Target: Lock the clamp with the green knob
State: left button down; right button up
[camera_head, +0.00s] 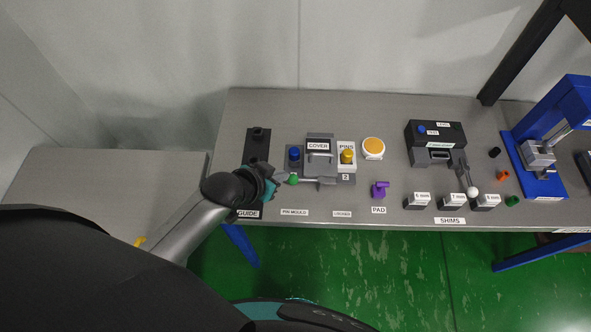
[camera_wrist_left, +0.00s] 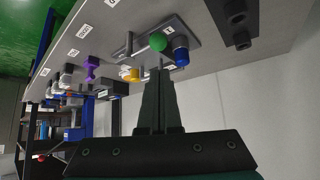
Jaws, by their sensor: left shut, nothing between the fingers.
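The green knob (camera_head: 292,181) sits at the left end of a grey clamp lever (camera_head: 315,180), at the front of the pin mould fixture with the COVER label (camera_head: 318,146). The lever lies roughly sideways along the fixture's front. My left gripper (camera_head: 274,183) is just left of the knob. In the left wrist view the green knob (camera_wrist_left: 158,42) is just beyond the closed fingertips (camera_wrist_left: 160,72); I cannot tell whether they touch it. The fingers are shut with nothing between them. My right gripper is not in view.
A blue knob (camera_head: 294,153) and a yellow knob (camera_head: 347,155) flank the cover. A black guide block (camera_head: 257,145) stands behind my left gripper. An orange-topped round part (camera_head: 373,147), a purple part (camera_head: 380,189) and a black tester (camera_head: 436,140) are to the right.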

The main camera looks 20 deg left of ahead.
aim_at(294, 176)
pick_arm(q)
jog(key=b+x, duration=0.1)
jog(key=x, duration=0.6)
jog(key=shift+w+d+f, duration=0.15)
jog(key=shift+w+f, duration=0.1)
jog(key=shift+f, duration=0.05)
jog(key=shift+w+d+f+b, duration=0.1)
jog(key=shift+w+f+b, duration=0.25)
jog(key=shift+w+f, duration=0.1)
